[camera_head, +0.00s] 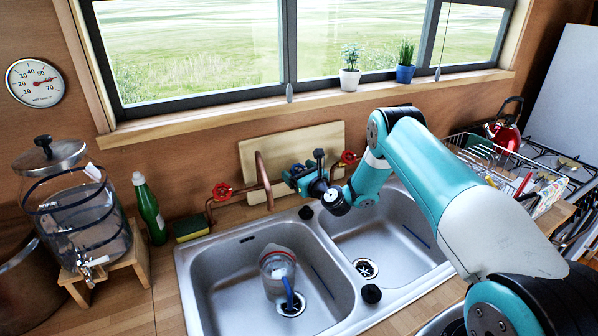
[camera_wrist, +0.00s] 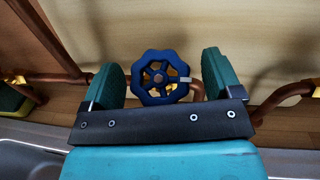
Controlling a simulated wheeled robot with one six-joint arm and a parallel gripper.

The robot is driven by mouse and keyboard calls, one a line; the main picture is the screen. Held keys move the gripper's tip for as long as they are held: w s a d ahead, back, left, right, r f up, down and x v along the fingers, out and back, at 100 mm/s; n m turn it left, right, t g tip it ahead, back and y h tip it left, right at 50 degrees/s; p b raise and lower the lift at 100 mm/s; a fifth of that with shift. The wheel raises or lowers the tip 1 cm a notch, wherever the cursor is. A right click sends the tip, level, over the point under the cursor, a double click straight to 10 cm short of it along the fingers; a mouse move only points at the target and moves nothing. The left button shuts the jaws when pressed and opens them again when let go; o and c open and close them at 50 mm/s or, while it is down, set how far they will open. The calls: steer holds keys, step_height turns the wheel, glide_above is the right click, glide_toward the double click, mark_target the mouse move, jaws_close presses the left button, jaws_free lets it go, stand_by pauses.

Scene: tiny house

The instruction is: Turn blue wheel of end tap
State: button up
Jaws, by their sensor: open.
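The blue wheel (camera_wrist: 160,78) of the tap is a scalloped handwheel, seen nearly face-on in the wrist view. My gripper (camera_wrist: 163,80) is open, with one teal finger on each side of the wheel and a visible gap between each finger and its rim. In the head view my gripper (camera_head: 300,177) reaches over the back of the sink to the copper tap pipes (camera_head: 265,180), and the blue wheel is mostly hidden there. Red wheels (camera_head: 222,191) sit on the same pipework, one left of my gripper and another red wheel (camera_head: 348,157) to the right.
A double sink (camera_head: 200,262) lies below, with a jar (camera_head: 278,268) in its left basin. A cutting board (camera_head: 310,138) leans behind the pipes. A green bottle (camera_head: 148,208), a sponge (camera_head: 190,228) and a water dispenser (camera_head: 85,225) stand left; a dish rack (camera_head: 470,150) is right.

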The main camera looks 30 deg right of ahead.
steer(key=c, duration=0.9)
steer(key=n+y+b, duration=0.1)
steer(key=b, duration=0.2)
steer(key=shift+f, duration=0.35)
steer(key=shift+r+n+g+y+b, duration=0.3)
steer(key=shift+n+y+b, duration=0.35)
steer(key=shift+n, duration=0.25)
steer(key=o, duration=0.9)
steer(key=shift+s, duration=0.1)
